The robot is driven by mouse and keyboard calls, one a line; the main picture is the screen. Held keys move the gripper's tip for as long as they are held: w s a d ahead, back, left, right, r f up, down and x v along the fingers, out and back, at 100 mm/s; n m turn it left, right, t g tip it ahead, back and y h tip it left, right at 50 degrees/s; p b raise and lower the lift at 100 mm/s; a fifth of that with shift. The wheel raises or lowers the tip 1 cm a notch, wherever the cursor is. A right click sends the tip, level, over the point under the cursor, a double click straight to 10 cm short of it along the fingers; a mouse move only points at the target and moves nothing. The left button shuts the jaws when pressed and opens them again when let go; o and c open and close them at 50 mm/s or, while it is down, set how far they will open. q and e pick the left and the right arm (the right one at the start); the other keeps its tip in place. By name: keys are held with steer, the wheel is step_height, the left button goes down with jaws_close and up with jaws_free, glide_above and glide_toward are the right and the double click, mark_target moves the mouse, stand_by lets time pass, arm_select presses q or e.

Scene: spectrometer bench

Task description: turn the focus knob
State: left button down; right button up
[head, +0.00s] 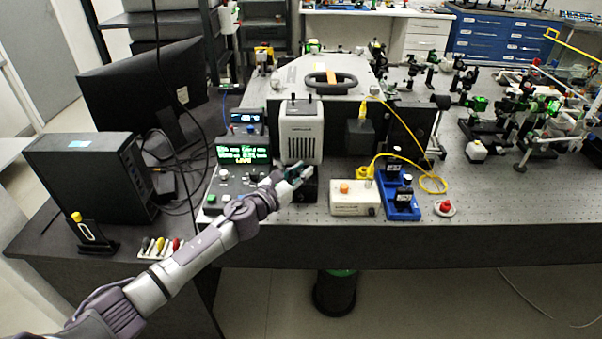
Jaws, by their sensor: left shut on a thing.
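My left gripper (297,181) reaches in from the lower left and is at the front of a small black block (308,192). This block sits below a white vented unit (301,140) on the bench. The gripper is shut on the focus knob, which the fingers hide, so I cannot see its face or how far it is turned. My right gripper is not in view.
A control box with a lit green display (244,155) stands just left of the gripper. A white box with an orange button (353,197), a blue holder (401,204) and a red button (445,208) lie to the right. The bench front edge runs below.

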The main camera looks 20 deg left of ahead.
arm_select(q)
steer(key=shift+h, duration=0.3)
steer(key=c, duration=1)
jaws_free()
steer(key=v, duration=1.2)
steer(key=shift+r, duration=0.15)
